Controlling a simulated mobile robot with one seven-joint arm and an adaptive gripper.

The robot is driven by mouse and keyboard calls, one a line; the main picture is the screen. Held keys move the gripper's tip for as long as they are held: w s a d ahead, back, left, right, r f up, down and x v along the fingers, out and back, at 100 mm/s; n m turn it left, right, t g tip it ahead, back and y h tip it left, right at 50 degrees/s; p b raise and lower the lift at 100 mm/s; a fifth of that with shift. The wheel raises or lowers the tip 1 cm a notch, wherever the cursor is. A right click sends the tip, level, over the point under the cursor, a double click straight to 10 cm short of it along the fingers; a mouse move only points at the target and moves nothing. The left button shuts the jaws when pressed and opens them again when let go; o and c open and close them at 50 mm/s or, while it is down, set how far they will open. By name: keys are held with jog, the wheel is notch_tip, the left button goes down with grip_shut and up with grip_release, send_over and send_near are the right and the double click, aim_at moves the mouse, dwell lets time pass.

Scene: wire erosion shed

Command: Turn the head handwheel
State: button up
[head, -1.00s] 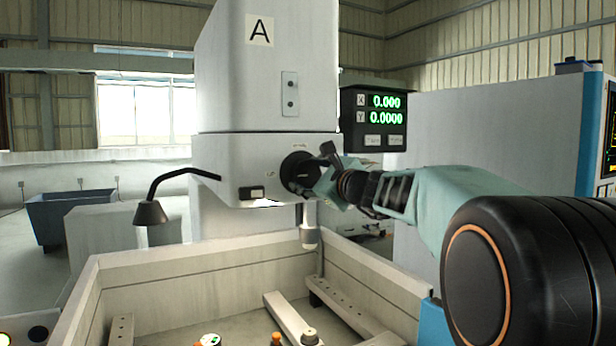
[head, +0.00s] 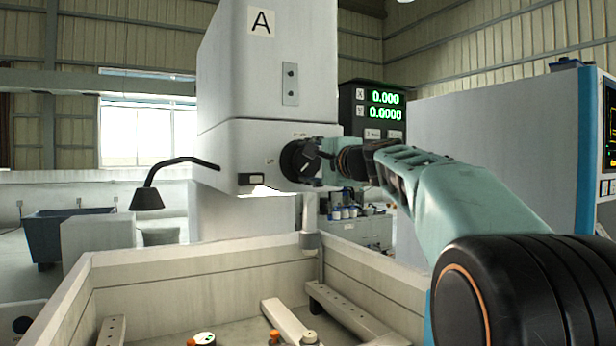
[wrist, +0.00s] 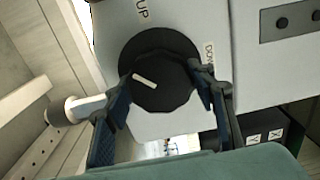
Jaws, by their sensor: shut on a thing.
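The head handwheel (head: 297,161) is a dark round knob on the front of the white machine head (head: 262,75) marked A. In the wrist view the handwheel (wrist: 160,78) fills the middle, a black faceted knob with a white index line, on a black disc with UP and DOWN lettering beside it. My gripper (wrist: 160,88) is shut on the knob, one finger on each side of its rim. In the head view my gripper (head: 318,161) reaches it from the right and partly covers it.
A black readout (head: 372,112) shows X 0.000 and Y 0.0000 behind my arm. A dark gooseneck lamp (head: 148,198) juts out left of the head. Below is an open-topped tank (head: 185,285) with rails and small fixtures. A grey cabinet (head: 490,150) stands at right.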

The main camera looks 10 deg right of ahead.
jog(key=n+b, duration=0.4)
jog(key=n, duration=0.1)
jog(key=shift+f+n, duration=0.15)
jog(key=shift+n, duration=0.15)
jog(key=n+b, duration=0.2)
jog(key=n, duration=0.3)
jog(key=shift+b, duration=0.4)
jog(key=shift+r, duration=0.2)
jog(key=o, duration=1.2)
jog(key=v, duration=1.2)
